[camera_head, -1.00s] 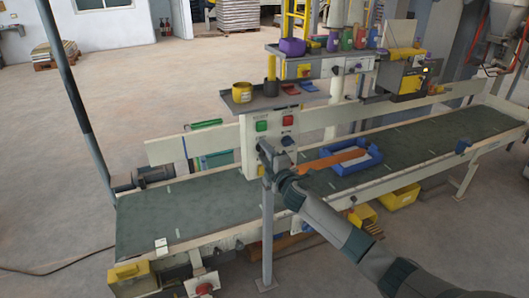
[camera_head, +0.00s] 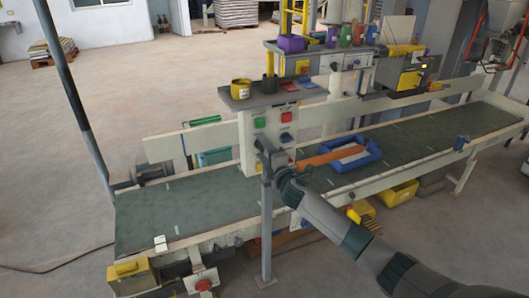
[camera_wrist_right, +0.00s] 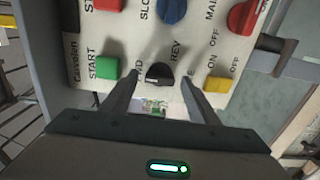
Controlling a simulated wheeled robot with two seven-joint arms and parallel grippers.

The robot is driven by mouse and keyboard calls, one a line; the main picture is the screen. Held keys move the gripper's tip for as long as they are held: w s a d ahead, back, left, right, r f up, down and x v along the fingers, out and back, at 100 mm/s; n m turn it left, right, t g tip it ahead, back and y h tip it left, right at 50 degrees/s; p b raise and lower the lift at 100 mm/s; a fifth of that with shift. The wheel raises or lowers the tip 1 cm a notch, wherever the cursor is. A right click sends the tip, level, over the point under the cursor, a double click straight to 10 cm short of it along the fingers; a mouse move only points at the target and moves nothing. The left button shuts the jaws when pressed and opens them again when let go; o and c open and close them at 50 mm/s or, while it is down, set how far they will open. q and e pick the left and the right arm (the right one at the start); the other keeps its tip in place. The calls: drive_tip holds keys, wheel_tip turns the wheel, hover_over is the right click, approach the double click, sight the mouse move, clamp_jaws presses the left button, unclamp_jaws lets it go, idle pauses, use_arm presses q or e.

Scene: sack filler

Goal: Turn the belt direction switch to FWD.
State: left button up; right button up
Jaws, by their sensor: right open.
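The belt direction switch is a black knob (camera_wrist_right: 159,75) on the pale control panel (camera_wrist_right: 135,45), with REV lettered to its right and a partly covered label ending in D to its left in the right wrist view. Which way its pointer sits I cannot tell. My right gripper (camera_wrist_right: 161,82) is open, its two fingers on either side of the knob. Whether they touch it is unclear. In the head view the right gripper (camera_head: 266,148) is at the panel's lower part (camera_head: 246,130) and hides the switch. My left gripper is not in view.
The green START button (camera_wrist_right: 107,68) and a yellow ON/OFF knob (camera_wrist_right: 217,84) flank the switch closely. A blue knob (camera_wrist_right: 172,10) and a red knob (camera_wrist_right: 243,17) sit above. A grey post (camera_head: 266,230) stands below the panel, before the green belt (camera_head: 210,205).

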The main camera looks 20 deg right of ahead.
drive_tip(key=shift+s, duration=0.2)
drive_tip(key=s+b, duration=0.3)
drive_tip(key=s, duration=1.4)
drive_tip(key=shift+b, duration=0.4)
